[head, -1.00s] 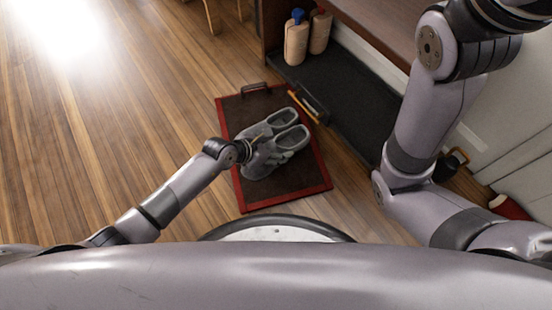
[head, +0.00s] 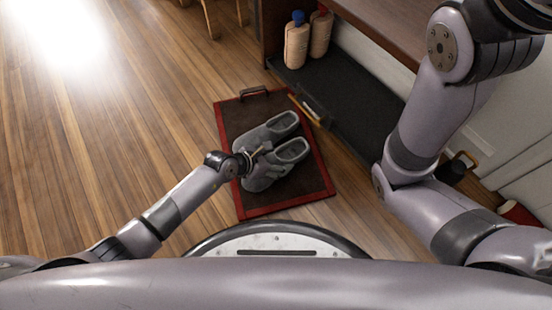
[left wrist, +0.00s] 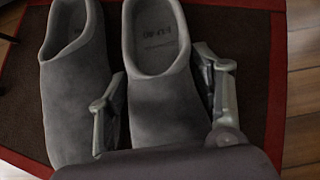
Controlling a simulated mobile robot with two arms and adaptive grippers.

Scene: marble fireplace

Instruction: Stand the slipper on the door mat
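Two grey slippers stand side by side on the brown door mat (head: 235,120) with its red border, soles down, openings up. The near slipper (head: 292,151) has my left gripper (head: 250,163) at its toe end. In the left wrist view this slipper (left wrist: 158,105) lies between the two fingers of my left gripper (left wrist: 162,90), which look spread with narrow dark gaps beside it. The far slipper (head: 280,124) is just beyond it and also shows in the left wrist view (left wrist: 75,100). My right gripper is out of view; only the right arm's links show.
A dark shelf (head: 350,100) runs along the mat's right side, with two bottles (head: 296,45) (head: 320,35) at its far end. A yellow-handled object (head: 303,108) lies by the mat's edge. Wooden floor (head: 120,130) to the left is clear.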

